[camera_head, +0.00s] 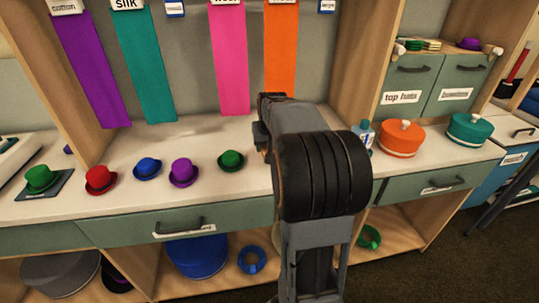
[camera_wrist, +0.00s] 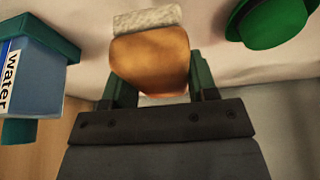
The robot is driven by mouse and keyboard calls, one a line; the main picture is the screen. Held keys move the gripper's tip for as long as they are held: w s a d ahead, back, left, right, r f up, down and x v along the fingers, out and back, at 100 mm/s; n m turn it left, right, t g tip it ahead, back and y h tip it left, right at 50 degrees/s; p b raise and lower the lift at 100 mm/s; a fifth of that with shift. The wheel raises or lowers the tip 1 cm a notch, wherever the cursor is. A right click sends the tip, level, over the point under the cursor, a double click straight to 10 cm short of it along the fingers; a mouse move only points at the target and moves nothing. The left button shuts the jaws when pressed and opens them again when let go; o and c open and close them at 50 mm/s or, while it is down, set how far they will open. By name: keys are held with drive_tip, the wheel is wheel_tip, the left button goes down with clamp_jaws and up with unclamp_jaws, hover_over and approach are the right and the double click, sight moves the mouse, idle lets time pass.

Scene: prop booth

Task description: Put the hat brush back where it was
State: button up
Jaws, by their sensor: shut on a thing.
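The hat brush (camera_wrist: 150,62), with an orange-brown wooden body and a pale grey bristle end, is between the two fingers of my gripper (camera_wrist: 157,88) in the wrist view. My gripper is shut on it. The bristle end points away from the gripper, over the pale counter top. I cannot tell whether the brush touches the counter. In the head view my own arm hides the brush and the gripper.
A blue water bottle (camera_wrist: 35,78) is left of the brush in the wrist view, and a green hat (camera_wrist: 268,22) is at right. On the counter (camera_head: 135,200) stand several small hats, plus orange (camera_head: 402,138) and teal (camera_head: 468,132) round boxes. Colored ribbons hang behind.

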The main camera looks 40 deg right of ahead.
drive_tip(key=shift+d+f, duration=0.4)
drive_tip(key=shift+f, duration=0.05)
drive_tip(key=shift+f+b, duration=0.45)
drive_tip(key=shift+f, duration=1.1)
drive_tip(key=shift+f, duration=0.1)
drive_tip(key=o, duration=0.9)
